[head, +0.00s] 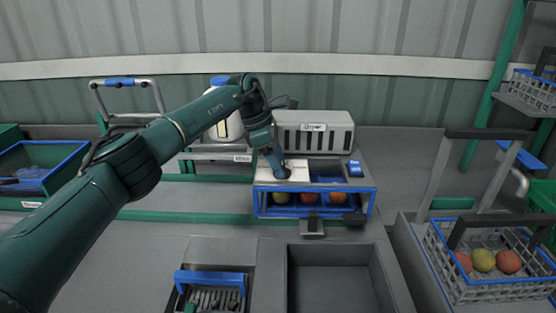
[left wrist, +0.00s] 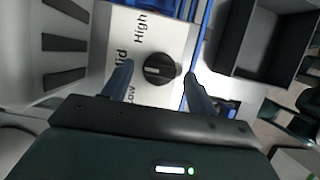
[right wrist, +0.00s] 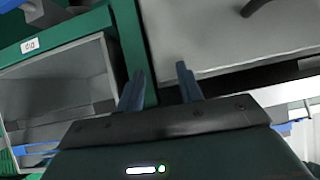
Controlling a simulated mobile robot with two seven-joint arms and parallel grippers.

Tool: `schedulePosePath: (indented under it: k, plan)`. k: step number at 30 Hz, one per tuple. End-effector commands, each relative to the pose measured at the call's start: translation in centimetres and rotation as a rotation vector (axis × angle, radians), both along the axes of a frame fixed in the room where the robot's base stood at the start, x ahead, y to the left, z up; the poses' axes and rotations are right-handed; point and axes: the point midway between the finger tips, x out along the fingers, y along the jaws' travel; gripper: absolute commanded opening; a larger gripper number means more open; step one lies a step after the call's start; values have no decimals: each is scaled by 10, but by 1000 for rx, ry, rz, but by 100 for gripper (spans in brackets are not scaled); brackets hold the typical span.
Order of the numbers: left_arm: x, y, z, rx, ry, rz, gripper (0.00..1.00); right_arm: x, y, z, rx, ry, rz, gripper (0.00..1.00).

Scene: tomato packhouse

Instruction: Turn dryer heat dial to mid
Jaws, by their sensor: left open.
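The dryer (head: 340,133) is a light grey vented box with a name label, standing at the back of the bench. Its heat dial (left wrist: 159,69) is a round black knob on a pale panel (left wrist: 172,25), with High, Mid and Low printed beside it; a finger partly covers Mid. A light mark runs across the knob, roughly level in the left wrist view; I cannot tell which end points. My left gripper (left wrist: 159,80) is open, its fingers on either side of the dial, contact unclear. In the head view the left gripper (head: 282,171) hides the dial. My right gripper (right wrist: 160,70) is open and empty, away from the dryer.
A blue-edged rack (head: 374,200) with several fruits sits below the panel. A wire crate (head: 480,292) with fruits stands at right, a green bin (head: 75,153) at left. An empty dark tray (head: 330,275) lies in front.

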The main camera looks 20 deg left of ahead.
Motion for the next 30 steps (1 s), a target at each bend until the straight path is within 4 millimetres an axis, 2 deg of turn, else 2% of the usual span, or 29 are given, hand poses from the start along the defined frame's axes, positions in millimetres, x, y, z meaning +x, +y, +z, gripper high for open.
schedulePosePath:
  k: [5,12,18,24,30]
  plan:
    - [-1,8,20,-1,-4,1,58,0,1,-2,2,-5,2,36]
    - [-7,28,70,0,-6,2,58,0,3,-4,6,-12,9,36]
    - [-11,41,105,-1,-3,1,58,-1,4,-2,7,-13,12,36]
    - [-13,47,120,-1,-2,-1,58,-1,4,-2,7,-13,12,36]
    - [-14,48,121,-1,-2,-1,58,-1,4,-2,7,-13,12,36]
